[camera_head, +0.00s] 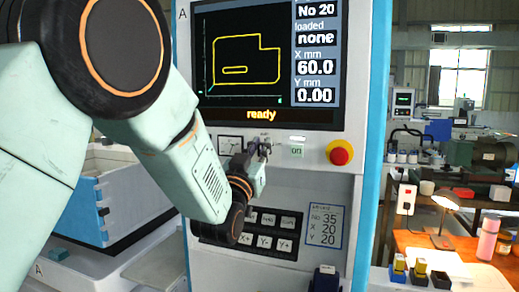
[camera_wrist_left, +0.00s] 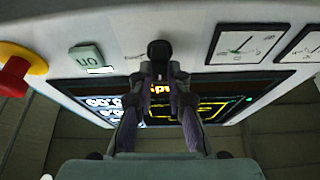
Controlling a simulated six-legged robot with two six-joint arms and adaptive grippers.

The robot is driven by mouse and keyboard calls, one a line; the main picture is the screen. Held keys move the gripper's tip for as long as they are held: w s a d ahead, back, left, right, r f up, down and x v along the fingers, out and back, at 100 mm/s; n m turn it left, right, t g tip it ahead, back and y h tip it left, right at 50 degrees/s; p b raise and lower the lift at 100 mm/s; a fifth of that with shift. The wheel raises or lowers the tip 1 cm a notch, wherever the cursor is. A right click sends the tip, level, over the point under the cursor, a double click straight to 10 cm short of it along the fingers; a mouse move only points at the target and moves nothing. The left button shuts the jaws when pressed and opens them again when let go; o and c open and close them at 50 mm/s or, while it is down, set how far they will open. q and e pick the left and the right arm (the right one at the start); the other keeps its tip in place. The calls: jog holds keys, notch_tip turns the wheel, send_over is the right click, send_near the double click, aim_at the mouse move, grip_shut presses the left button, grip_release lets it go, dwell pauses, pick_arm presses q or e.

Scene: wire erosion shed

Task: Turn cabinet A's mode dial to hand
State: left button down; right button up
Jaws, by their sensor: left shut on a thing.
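Cabinet A (camera_head: 370,150) is a white and blue machine cabinet with the letter A at its top left. Its black mode dial (camera_wrist_left: 159,49) sits on the panel below the screen, between a green "on" button (camera_wrist_left: 86,57) and two gauges (camera_wrist_left: 243,44). My left gripper (camera_head: 263,149) is at the dial in the head view. In the wrist view the fingers of this gripper (camera_wrist_left: 160,75) are shut on the dial from both sides. The fingers hide much of the dial, and I cannot read its setting or labels. My right gripper is not in view.
The screen (camera_head: 250,75) shows "ready". A red stop button (camera_head: 339,152) on a yellow base is right of the "on" button. A keypad (camera_head: 270,222) and a card (camera_head: 325,226) are below. A wooden bench (camera_head: 415,245) with a lamp stands at right.

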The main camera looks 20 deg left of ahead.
pick_arm(q)
jog(key=shift+d+f+m+g+h+b, duration=0.1)
jog(key=shift+m+g+h+b, duration=0.8)
jog(key=shift+m, duration=2.05)
jog(key=shift+d+f+m+g+h+b, duration=0.15)
jog(key=shift+m+g+h+b, duration=0.75)
jog(key=shift+m, duration=2)
jog(key=shift+d+f+m+g+h+b, duration=0.15)
jog(key=shift+m+g+h, duration=0.35)
jog(key=shift+m+h, duration=1.7)
jog(key=shift+r+m+y, duration=0.1)
jog(key=shift+m+y, duration=0.7)
jog(key=shift+m, duration=0.15)
jog(key=c, duration=1.6)
grip_release()
jog(key=shift+a, duration=0.1)
jog(key=o, duration=0.3)
jog(key=shift+w+a, duration=0.1)
jog(key=shift+w, duration=0.1)
